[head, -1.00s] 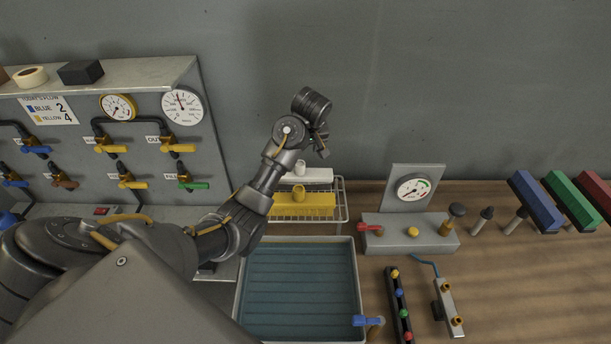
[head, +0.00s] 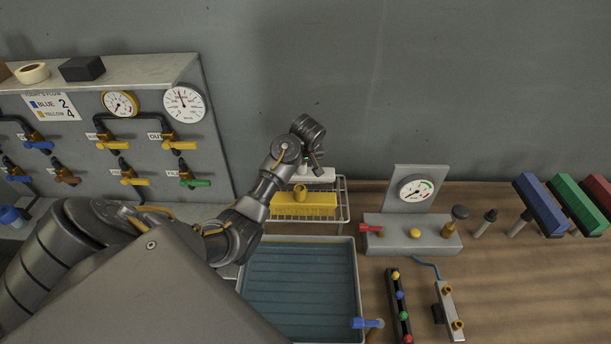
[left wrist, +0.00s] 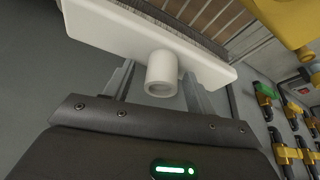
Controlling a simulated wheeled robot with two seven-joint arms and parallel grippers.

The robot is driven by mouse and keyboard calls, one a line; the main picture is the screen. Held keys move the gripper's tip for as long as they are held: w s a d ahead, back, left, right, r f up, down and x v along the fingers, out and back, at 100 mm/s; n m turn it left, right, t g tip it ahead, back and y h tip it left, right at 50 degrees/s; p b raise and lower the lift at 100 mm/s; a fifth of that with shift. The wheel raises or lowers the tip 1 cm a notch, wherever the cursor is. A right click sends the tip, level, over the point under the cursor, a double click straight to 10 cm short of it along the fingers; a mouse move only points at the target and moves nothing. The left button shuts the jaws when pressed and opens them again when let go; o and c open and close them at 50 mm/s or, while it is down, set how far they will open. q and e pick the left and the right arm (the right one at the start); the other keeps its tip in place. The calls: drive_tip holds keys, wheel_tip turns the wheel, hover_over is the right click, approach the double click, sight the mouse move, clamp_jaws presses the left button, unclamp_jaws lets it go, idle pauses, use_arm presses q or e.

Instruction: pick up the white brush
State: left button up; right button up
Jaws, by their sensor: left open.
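The white brush (head: 322,176) lies on the wire rack (head: 347,209) behind the yellow brush (head: 305,205), partly hidden by my left gripper in the head view. In the left wrist view the white brush (left wrist: 135,30) fills the top, with its round stub socket pointing toward the camera. My left gripper (head: 317,172) is directly above it. Its two fingers (left wrist: 158,78) are open, one on each side of the stub. I cannot tell whether they touch it. My right gripper is not in view.
A water basin (head: 358,290) stands in front of the rack. A grey gauge block (head: 400,234) is to its right. The valve panel (head: 214,150) is on the left, and a wall stands close behind the rack. Blue, green and red brushes (head: 541,204) are at the right.

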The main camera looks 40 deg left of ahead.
use_arm(q)
drive_tip(key=shift+s+r, duration=0.1)
drive_tip(key=shift+c, duration=1.1)
clamp_jaws()
